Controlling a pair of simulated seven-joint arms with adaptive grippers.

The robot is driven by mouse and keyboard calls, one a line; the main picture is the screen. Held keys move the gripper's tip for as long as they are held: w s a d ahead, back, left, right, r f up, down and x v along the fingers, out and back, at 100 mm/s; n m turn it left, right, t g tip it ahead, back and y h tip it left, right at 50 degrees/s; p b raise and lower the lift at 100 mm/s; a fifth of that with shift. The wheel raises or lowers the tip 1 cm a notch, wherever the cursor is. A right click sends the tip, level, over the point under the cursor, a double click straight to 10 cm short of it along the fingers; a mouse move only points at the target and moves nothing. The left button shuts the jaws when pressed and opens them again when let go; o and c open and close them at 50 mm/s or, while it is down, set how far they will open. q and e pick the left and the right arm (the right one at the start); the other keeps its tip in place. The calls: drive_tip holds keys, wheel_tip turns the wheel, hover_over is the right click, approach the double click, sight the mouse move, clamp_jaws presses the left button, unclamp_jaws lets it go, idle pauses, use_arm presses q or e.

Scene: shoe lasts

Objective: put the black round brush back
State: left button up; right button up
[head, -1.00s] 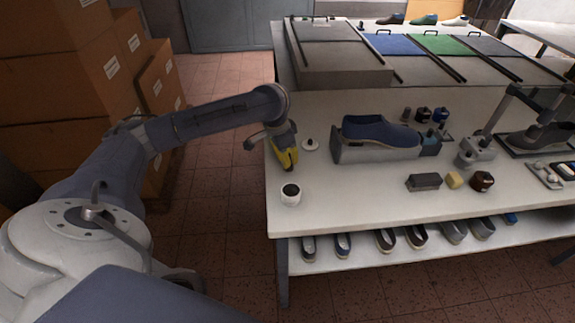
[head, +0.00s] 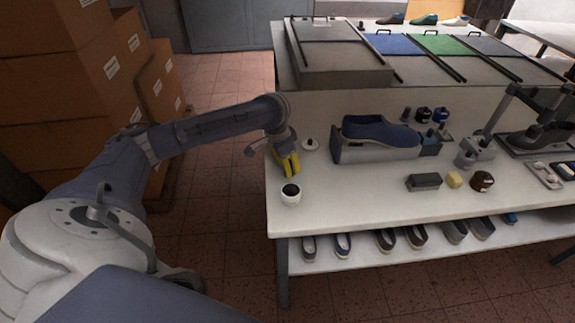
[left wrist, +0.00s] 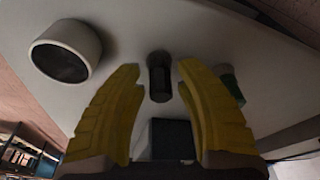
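My left gripper (head: 290,172) points down over the left edge of the white table (head: 340,205), behind a white cup with a dark inside (head: 291,194). In the left wrist view its yellow fingers (left wrist: 160,80) are apart. A small dark, round-topped object (left wrist: 159,76) shows between them, with gaps on both sides; it may be the black round brush, but I cannot tell. The white cup (left wrist: 67,50) is left of the fingers there. My right gripper is not in view.
A white disc with a dark knob (head: 310,144) lies right of the gripper. A blue shoe (head: 380,131) rests on a grey stand (head: 350,154). A dark block (head: 424,182), a yellowish block (head: 454,180) and a dark brown round item (head: 482,181) lie near the front edge.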

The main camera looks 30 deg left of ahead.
use_arm(q)
drive_tip(key=v, duration=1.2)
drive_tip(key=shift+w, duration=0.1)
